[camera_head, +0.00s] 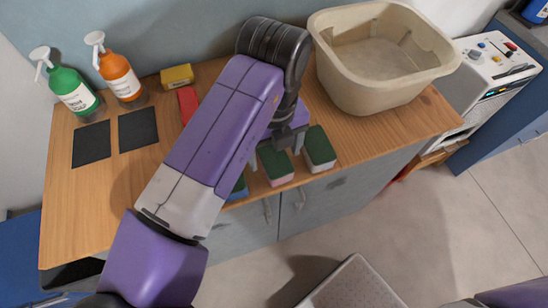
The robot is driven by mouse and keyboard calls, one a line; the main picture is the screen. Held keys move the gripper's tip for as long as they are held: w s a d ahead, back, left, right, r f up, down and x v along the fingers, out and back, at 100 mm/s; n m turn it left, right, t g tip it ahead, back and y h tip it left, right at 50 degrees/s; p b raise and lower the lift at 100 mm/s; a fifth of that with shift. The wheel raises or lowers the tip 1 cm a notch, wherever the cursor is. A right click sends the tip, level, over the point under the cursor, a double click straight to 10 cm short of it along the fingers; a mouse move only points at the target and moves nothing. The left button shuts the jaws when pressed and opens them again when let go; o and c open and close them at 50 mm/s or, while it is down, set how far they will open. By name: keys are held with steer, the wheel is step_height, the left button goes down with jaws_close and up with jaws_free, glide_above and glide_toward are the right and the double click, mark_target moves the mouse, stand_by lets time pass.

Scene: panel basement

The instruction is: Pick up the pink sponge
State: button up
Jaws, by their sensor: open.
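The pink sponge (281,182) lies near the front edge of the wooden counter. Its top is dark green and its pink side faces the front. My gripper (277,152) is open above it, pointing down, with a fingertip visible toward each side of the sponge. The gripper and wrist hide the sponge's back part. I cannot tell how far above the sponge the fingertips are.
A green-topped sponge with a pale side (320,150) lies just right; a blue one (239,188) is partly behind my arm at left. A beige basin (384,90) stands at back right. Bottles (121,77) (74,94), a yellow block (177,76) and dark squares (138,129) are left.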

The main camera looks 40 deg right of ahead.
mark_target(274, 157)
steer(key=shift+f, duration=1.4)
steer(key=shift+c, duration=0.5)
steer(key=c, duration=1.3)
step_height(274, 157, up, 20)
